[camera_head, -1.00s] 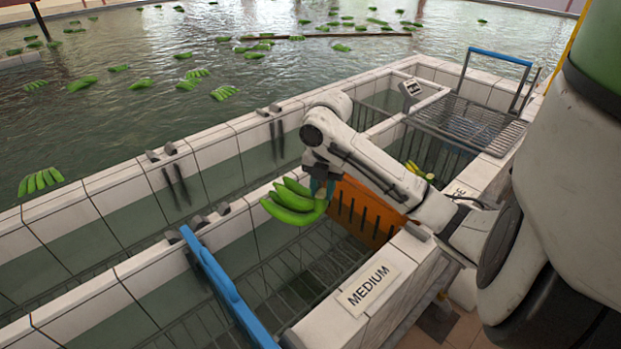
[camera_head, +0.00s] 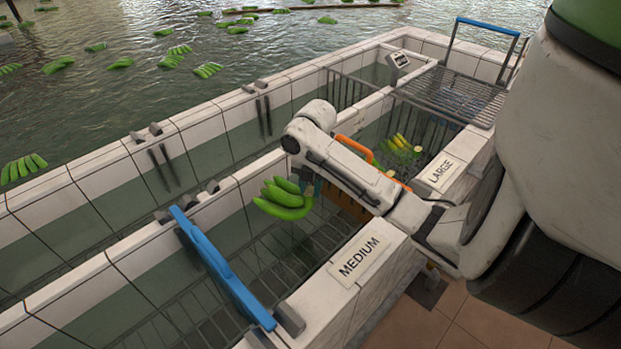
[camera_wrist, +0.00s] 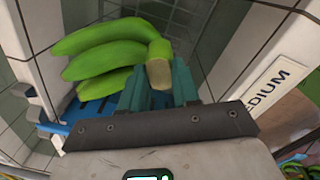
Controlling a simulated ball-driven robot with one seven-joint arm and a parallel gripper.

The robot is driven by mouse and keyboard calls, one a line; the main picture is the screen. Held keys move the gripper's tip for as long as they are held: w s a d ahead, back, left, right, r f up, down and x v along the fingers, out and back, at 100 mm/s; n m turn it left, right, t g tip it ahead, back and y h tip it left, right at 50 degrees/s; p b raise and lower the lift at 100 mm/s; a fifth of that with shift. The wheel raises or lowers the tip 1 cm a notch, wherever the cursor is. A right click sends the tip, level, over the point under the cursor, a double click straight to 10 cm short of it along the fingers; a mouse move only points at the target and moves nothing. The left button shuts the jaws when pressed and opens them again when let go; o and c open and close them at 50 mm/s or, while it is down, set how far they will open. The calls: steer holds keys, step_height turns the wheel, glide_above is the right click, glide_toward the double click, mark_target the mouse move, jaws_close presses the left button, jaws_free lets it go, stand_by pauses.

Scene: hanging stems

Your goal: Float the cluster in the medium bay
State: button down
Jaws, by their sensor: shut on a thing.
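The cluster (camera_head: 284,198) is a hand of green bananas. My gripper (camera_head: 312,188) is shut on its crown end and holds it in the air over the medium bay (camera_head: 265,262). In the wrist view the cluster (camera_wrist: 108,55) hangs just beyond the teal fingers (camera_wrist: 158,90), its stem end between them. The medium bay has a tiled wall with a MEDIUM label (camera_head: 359,257) and a wire rack in its bottom. Whether the cluster touches water cannot be told.
A blue divider (camera_head: 222,268) crosses the bay on the near side, an orange one (camera_head: 352,150) on the far side. The LARGE bay (camera_head: 441,172) beyond holds several bananas (camera_head: 404,145). A wire shelf (camera_head: 452,92) stands at its far end. Many clusters float in the pool (camera_head: 180,75).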

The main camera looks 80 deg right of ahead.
mark_target(311, 202)
step_height(311, 202, down, 6)
steer(key=shift+f, duration=0.25)
step_height(311, 202, down, 11)
steer(key=b, duration=0.6)
steer(key=shift+r, duration=0.2)
steer(key=shift+f+b, duration=0.85)
steer(key=shift+f, duration=0.15)
stand_by(0.9)
